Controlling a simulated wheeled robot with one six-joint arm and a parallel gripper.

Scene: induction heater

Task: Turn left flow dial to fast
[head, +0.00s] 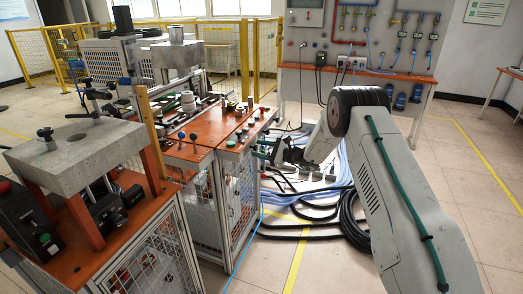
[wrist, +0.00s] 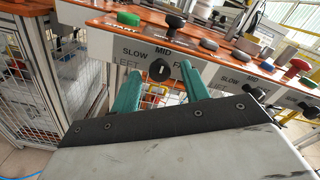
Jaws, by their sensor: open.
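The left flow dial (wrist: 159,69) is a small black knob with a white mark, on a white panel (wrist: 128,52) marked SLOW, MID, LEFT and a partly hidden word starting with F. The mark looks roughly upright, toward MID. My gripper (wrist: 161,80) is open, its two green fingers on either side of the dial with gaps showing. I cannot tell how deep the fingertips reach around it. In the head view my gripper (head: 268,152) is at the front right edge of the orange workbench (head: 205,128); the dial is not discernible there.
Another panel with a SLOW label (wrist: 230,81) and a black knob (wrist: 257,93) is to the right. Green (wrist: 128,18), black and red (wrist: 299,64) knobs stand on the orange top above. Black hoses (head: 345,215) lie on the floor. The bench's mesh side (head: 238,190) is below.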

